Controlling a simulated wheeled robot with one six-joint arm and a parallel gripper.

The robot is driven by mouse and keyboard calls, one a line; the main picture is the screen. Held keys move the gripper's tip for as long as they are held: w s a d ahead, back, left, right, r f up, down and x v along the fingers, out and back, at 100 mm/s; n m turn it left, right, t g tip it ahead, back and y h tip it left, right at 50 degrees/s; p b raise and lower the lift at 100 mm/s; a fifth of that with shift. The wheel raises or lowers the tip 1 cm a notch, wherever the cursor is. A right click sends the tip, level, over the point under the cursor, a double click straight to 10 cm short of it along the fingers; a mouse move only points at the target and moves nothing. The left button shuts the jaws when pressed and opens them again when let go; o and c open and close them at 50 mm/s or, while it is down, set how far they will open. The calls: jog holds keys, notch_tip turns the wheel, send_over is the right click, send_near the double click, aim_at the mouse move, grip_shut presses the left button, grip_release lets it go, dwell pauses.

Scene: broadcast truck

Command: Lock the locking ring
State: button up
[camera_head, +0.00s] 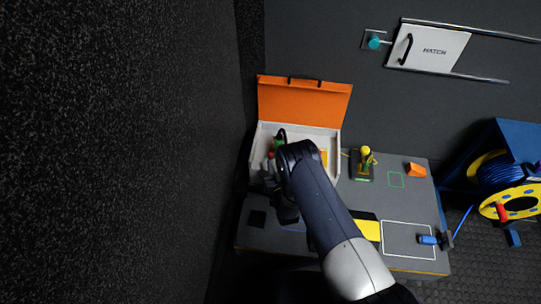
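No part shows clearly as the locking ring, so I cannot tell for sure which it is. A small upright fitting with a yellow top (366,152) stands on a black base (361,175) on the bench, with some green low on it. A round teal knob (374,42) sits on a wall plate left of the hatch. My gripper (284,212) is small and dark at the end of my arm, over the left part of the bench, apart from both. My arm hides part of the bench. The fingers are too dark to read as open or shut.
An open case with an orange lid (303,101) stands at the bench's back left, holding small items. An orange block (415,169) and a blue-handled tool (430,239) lie on the right. A yellow cable reel (515,205) stands beyond. The hatch (434,47) is on the wall.

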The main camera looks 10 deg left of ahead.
aim_at(271, 156)
jog(key=b+x, duration=0.1)
jog(key=x, duration=0.4)
jog(key=shift+w+a, duration=0.15)
jog(key=shift+w, duration=0.15)
jog(key=shift+c, duration=0.6)
grip_shut()
